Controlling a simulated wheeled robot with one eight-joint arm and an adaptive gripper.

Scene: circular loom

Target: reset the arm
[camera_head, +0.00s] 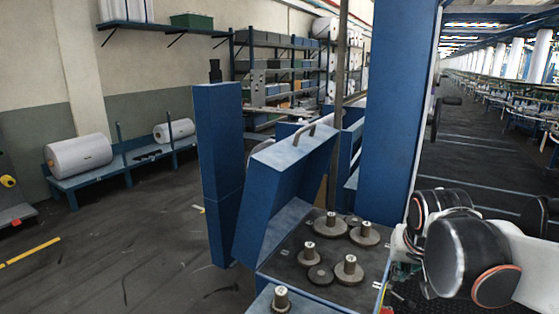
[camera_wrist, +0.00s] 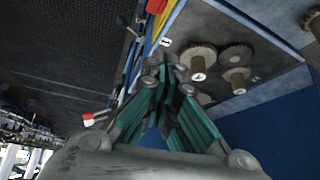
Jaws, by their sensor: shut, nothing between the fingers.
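My arm (camera_head: 465,250) shows at the right edge in the head view, folded beside the blue loom cabinet. My gripper (camera_wrist: 167,75) shows in the wrist view, with its teal-sided fingers close together at the tips and nothing between them. The tips lie in front of the edge of the gear plate (camera_wrist: 235,25). I cannot tell the distance to the plate. In the head view my gripper is not clearly seen.
The open blue loom cabinet (camera_head: 390,120) holds several gears (camera_head: 349,269) on posts, with its blue door (camera_head: 285,185) swung open. A rack (camera_head: 85,172) with white rolls stands at the left. Shelves (camera_head: 275,65) are at the back. The left floor is free.

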